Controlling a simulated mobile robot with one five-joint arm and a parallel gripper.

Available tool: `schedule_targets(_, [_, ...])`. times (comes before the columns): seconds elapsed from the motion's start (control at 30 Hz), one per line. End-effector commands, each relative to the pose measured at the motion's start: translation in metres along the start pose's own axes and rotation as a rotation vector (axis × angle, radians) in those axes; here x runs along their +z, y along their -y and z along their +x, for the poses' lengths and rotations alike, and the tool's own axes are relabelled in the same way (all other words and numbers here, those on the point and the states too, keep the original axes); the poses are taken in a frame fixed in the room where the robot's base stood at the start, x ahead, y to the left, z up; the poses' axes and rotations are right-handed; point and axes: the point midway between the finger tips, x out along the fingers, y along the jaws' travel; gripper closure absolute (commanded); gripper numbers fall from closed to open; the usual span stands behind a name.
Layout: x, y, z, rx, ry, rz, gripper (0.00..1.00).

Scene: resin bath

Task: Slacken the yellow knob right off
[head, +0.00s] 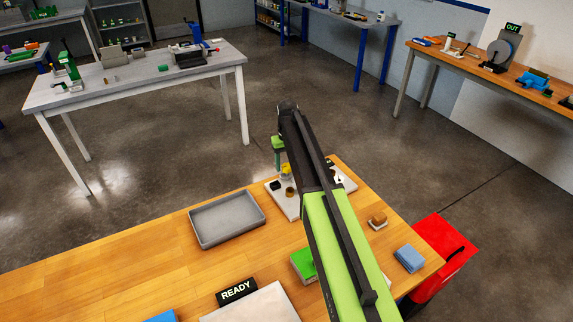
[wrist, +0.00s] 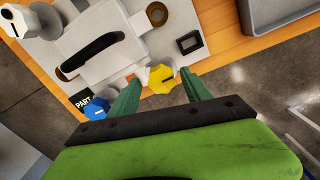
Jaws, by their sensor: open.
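The yellow knob (wrist: 161,79) shows in the wrist view, lobed with a small white mark, at the edge of a pale grey plate (wrist: 60,60). In the head view the yellow knob (head: 286,170) is partly behind my arm. My gripper (wrist: 158,92) is open, with one green finger on each side of the knob. I see a gap on the right side; on the left the finger is close, and I cannot tell if it touches. In the head view my gripper (head: 278,150) is mostly hidden by my arm.
A blue knob (wrist: 96,107) sits left of the yellow one, by a "PART" label (wrist: 84,100). A black handle (wrist: 88,58) and a brass ring (wrist: 157,13) are on the fixture. A grey tray (head: 227,218) and green block (head: 303,264) stand on the wooden bench.

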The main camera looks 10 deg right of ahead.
Motion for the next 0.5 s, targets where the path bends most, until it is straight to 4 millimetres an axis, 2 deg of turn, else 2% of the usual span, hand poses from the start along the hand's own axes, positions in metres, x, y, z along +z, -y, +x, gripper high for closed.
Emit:
schedule_targets(0.17, [0.000,0.000,-0.025,0.000,0.000,0.000,0.43])
schedule_targets(0.5, [0.001,0.000,-0.101,0.000,0.000,0.000,0.43])
